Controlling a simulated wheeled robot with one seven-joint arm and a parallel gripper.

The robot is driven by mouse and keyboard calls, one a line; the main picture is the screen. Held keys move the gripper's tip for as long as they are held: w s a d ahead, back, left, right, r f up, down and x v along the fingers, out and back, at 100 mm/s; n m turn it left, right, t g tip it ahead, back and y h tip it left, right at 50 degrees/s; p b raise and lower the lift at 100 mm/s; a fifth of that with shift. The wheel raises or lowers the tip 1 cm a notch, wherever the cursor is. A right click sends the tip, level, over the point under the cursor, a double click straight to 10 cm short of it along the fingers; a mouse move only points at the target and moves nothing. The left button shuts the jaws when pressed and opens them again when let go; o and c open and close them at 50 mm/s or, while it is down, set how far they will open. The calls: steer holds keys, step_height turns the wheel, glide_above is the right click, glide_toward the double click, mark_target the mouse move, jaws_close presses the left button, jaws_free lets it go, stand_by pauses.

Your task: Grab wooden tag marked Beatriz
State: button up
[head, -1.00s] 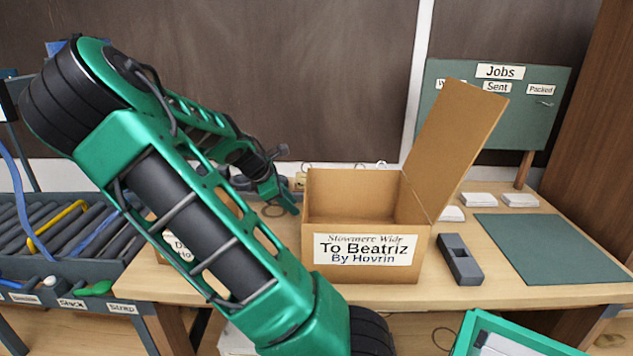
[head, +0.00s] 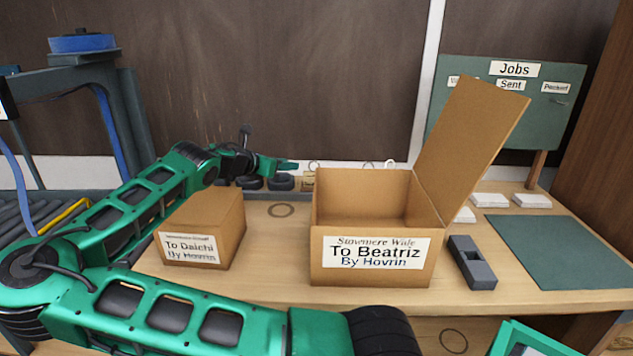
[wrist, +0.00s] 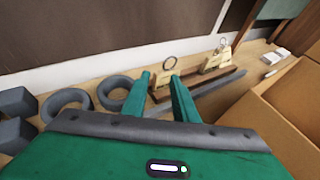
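In the wrist view, a pale wooden tag with a metal ring (wrist: 169,63) stands in a wooden rack (wrist: 222,75), just beyond my fingertips and partly hidden by them. A second wooden tag (wrist: 213,62) stands farther right in the rack. The writing on both is too small to read, so I cannot tell which is marked Beatriz. My gripper (wrist: 160,77) is open, with its fingers apart and nothing held between them. In the head view, my gripper (head: 290,165) is at the back of the bench, just left of a small tag (head: 308,180).
An open box labelled To Beatriz (head: 370,275) stands right of my gripper and hides part of the rack. A closed box labelled To Daichi (head: 205,235) stands left. Dark rings (wrist: 67,103) lie left of the fingers. A grey block (head: 471,262) sits right.

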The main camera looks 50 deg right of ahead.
mark_target(309, 175)
steer(key=x, duration=0.9)
steer(key=shift+s+f, duration=0.15)
steer(key=shift+s, duration=0.2)
steer(key=shift+c, duration=0.6)
jaws_close()
